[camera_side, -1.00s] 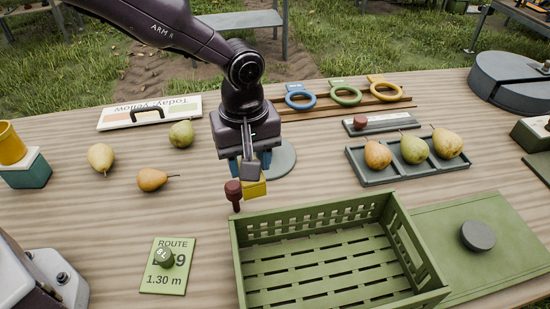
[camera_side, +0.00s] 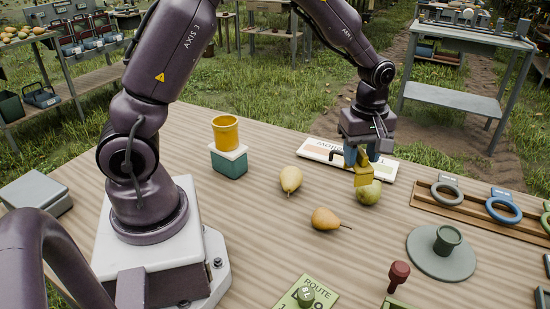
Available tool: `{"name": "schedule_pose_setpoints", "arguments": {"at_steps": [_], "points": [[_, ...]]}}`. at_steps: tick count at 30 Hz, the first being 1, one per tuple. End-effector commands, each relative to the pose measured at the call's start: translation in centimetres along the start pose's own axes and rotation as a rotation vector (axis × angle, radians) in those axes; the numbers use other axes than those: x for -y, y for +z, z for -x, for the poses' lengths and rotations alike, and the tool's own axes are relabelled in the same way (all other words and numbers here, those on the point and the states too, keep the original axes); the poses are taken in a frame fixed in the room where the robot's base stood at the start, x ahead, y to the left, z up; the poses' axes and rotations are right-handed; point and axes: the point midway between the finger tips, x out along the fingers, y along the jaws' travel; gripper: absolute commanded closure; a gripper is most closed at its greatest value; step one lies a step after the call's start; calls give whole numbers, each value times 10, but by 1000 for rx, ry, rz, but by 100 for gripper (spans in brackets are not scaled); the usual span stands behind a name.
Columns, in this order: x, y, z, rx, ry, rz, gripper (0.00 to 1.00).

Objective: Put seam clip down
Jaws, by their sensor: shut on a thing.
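My gripper (camera_side: 364,157) hangs above the back middle of the table, with blue fingers shut on a yellow blocky piece that I take to be the seam clip (camera_side: 363,172). The clip is held up off the table, in front of a green pear (camera_side: 372,194) and partly covering it in the picture. I cannot tell whether it touches the pear. The clip's far side is hidden.
A white sign (camera_side: 325,150) lies behind the pears. A yellow pear (camera_side: 291,179) and an orange pear (camera_side: 325,219) lie to the left. A grey disc (camera_side: 425,260) bears a dark green knob (camera_side: 448,238). A red knob (camera_side: 399,272) stands in front. Rings (camera_side: 503,210) lie at right.

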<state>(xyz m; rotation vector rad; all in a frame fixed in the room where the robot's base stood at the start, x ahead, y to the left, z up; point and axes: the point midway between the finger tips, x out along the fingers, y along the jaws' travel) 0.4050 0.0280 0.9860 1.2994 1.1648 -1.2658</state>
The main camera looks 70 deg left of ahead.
Motion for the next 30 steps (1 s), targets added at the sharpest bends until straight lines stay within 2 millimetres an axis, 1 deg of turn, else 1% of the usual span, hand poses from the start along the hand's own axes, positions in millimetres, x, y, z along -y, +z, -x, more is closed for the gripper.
{"name": "schedule_pose_setpoints", "arguments": {"at_steps": [1,2,3,5,6,8,9,11,12,13,15,18,21,23,26,30], "points": [[11,-29,0,-1,-2,81,81],[18,-44,1,-2,-2,125,81],[28,-64,1,-2,-4,185,81],[46,-92,1,-3,-6,275,81],[59,-109,0,-3,-8,336,81],[81,-133,0,-3,-11,428,81],[96,-148,0,-3,-11,488,81],[118,-166,-1,-1,-13,575,81],[133,-176,-2,0,-15,630,81],[144,-182,-2,1,-15,668,81],[166,-193,-4,3,-17,747,81],[190,-200,-6,7,-19,832,81],[203,-199,-11,13,-24,876,81],[202,-199,-15,14,-25,884,81],[192,-212,-23,11,-18,889,81],[172,-239,-40,12,-19,887,81]]}}
